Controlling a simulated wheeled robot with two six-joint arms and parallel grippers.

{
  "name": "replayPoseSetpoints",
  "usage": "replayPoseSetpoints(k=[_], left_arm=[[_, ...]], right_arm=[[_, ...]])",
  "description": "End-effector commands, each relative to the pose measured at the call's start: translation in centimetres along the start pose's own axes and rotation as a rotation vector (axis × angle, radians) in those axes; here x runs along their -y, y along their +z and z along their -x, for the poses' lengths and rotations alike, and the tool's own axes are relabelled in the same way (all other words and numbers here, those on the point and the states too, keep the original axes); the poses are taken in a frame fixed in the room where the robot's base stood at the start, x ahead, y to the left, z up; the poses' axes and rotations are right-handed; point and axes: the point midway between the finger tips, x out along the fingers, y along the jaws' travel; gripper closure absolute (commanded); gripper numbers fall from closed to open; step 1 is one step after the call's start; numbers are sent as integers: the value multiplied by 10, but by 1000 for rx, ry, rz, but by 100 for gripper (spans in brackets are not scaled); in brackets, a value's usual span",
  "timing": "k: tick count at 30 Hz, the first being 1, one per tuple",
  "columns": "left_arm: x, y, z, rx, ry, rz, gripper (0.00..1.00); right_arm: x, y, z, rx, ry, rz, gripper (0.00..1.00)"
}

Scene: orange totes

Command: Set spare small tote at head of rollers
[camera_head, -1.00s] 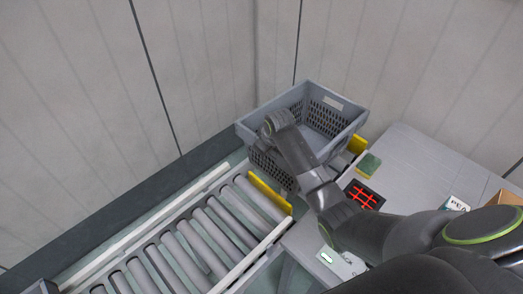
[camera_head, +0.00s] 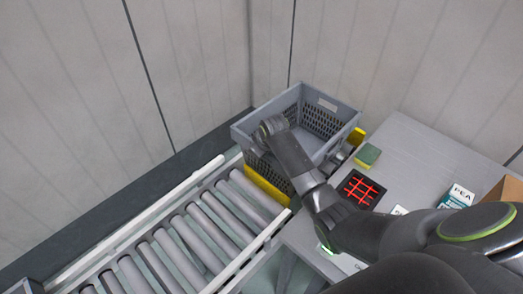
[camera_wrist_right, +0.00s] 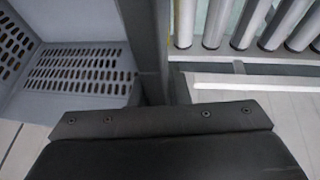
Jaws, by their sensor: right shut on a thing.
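A grey small tote (camera_head: 325,104) with perforated walls and a white label is at the upper end of the rollers (camera_head: 205,217) in the head view. My right gripper (camera_head: 271,127) is shut on the tote's near-left wall. The tote hangs over or rests near the yellow end stop (camera_head: 266,184); I cannot tell whether it touches. In the right wrist view the tote's inside (camera_wrist_right: 85,72) shows at the left, and its wall runs up from the gripper. The fingertips are hidden there. My left gripper is not in view.
A grey table (camera_head: 425,150) lies to the right. On it are a green-yellow sponge (camera_head: 368,155), a black pad with a red grid (camera_head: 360,190), a PEA box (camera_head: 458,196) and a cardboard box (camera_head: 505,190). Pale walls stand close behind. A white side rail (camera_head: 130,232) edges the rollers.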

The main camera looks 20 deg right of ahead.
Motion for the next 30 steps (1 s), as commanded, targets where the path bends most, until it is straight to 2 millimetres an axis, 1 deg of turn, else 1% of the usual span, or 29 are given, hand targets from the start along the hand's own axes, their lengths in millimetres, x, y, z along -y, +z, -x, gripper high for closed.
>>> replayPoseSetpoints(k=[7, 8, 13, 23, 26, 30], left_arm=[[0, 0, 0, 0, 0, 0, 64], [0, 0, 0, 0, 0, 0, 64], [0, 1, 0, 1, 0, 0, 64], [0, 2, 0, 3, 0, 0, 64], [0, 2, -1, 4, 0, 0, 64], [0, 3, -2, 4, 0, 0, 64]], right_arm=[[-1, -2, 1, -5, 4, 2, 100], [-1, -2, 1, -5, 4, 2, 82], [0, -1, 0, -3, 2, 1, 60], [1, 2, 0, 4, -4, -3, 59], [1, 1, 6, 1, -3, -3, 59], [1, 1, 22, -1, -1, -1, 59]])
